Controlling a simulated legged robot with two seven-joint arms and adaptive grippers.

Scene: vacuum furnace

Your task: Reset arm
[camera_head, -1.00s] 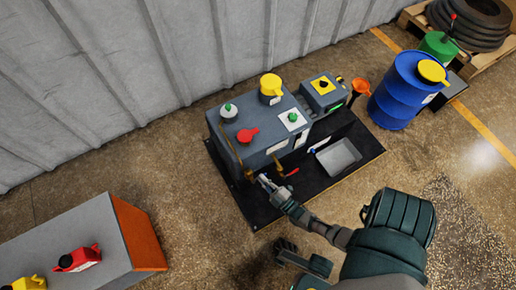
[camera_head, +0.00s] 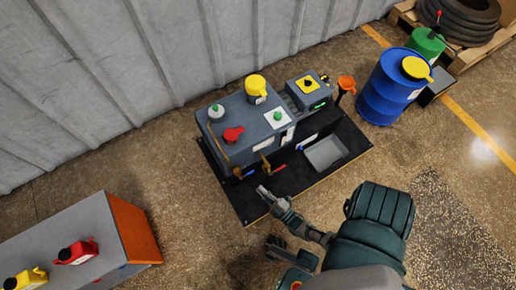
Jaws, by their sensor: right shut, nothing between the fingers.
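My right gripper (camera_head: 265,192) is shut and empty. It is over the front edge of the black base, in front of the grey furnace unit (camera_head: 228,146), and apart from its handles. A blue handle (camera_head: 248,173) and a red handle (camera_head: 280,169) show on the unit's front. The unit's top carries a red cap (camera_head: 233,135), a yellow cap (camera_head: 256,85) and a green knob (camera_head: 278,117).
A grey tray (camera_head: 326,153) sits on the black base (camera_head: 318,171). A bench (camera_head: 80,228) with red and yellow cans is at lower left. Floor between them is clear.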

